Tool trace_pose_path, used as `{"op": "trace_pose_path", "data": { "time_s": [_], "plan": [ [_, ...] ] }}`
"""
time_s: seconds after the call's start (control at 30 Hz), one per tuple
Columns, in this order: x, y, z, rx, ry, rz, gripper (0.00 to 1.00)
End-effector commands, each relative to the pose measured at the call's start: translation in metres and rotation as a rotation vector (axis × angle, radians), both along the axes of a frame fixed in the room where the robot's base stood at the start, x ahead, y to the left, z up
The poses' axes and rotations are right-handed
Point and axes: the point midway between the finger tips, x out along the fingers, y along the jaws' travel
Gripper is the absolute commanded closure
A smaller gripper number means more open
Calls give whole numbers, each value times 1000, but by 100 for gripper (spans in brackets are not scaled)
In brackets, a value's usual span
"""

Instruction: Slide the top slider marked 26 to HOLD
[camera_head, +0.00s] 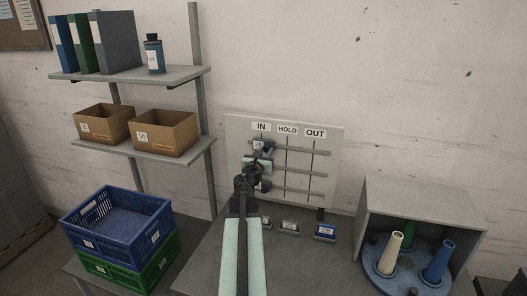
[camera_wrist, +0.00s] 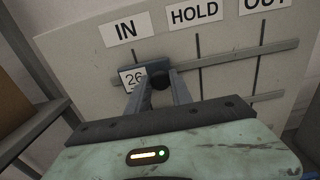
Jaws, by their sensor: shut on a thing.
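The slider marked 26 (camera_wrist: 132,78) sits on the top rail (camera_wrist: 222,57) of the board, under the IN label (camera_wrist: 126,29) in the wrist view. My gripper (camera_wrist: 158,86) is shut on its dark round knob. The HOLD label (camera_wrist: 195,13) and its vertical line (camera_wrist: 199,65) are to the right of the slider, apart from it. In the head view my gripper (camera_head: 259,160) is at the left part of the board (camera_head: 333,150), and my arm hides parts of the lower sliders.
Two lower rails (camera_head: 305,172) cross the board under the top one. Small labelled blocks (camera_head: 325,232) lie on the table below. A grey box with coloured cones (camera_head: 437,262) stands at the right. Shelves with cardboard boxes (camera_head: 165,133) and crates (camera_head: 120,215) are at the left.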

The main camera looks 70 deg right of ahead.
Motion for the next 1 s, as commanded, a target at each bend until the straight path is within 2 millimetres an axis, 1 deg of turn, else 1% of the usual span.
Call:
{"op": "trace_pose_path", "data": {
  "time_s": [0.03, 0.1, 0.23, 0.33, 0.4, 0.5, 0.77, 0.8, 0.83, 0.87, 1.0],
  "plan": [
    [-16, 0, 0, 0, 0, -7, 100],
    [-36, 0, 0, 0, 0, -9, 100],
    [-69, -3, 0, 0, 0, -8, 100],
    [-86, -4, 0, 0, 0, -7, 100],
    [-93, -5, 0, 0, 0, -5, 100],
    [-97, -5, 0, 0, 0, -5, 100],
    [-97, -5, 0, 0, 0, -4, 100],
    [-97, -5, 0, 0, 0, -4, 63],
    [-97, -5, 0, 0, 0, -4, 54],
    [-97, -5, 0, 0, 0, -4, 53],
    [-96, -5, 0, 0, 0, -4, 53]
  ]
}}
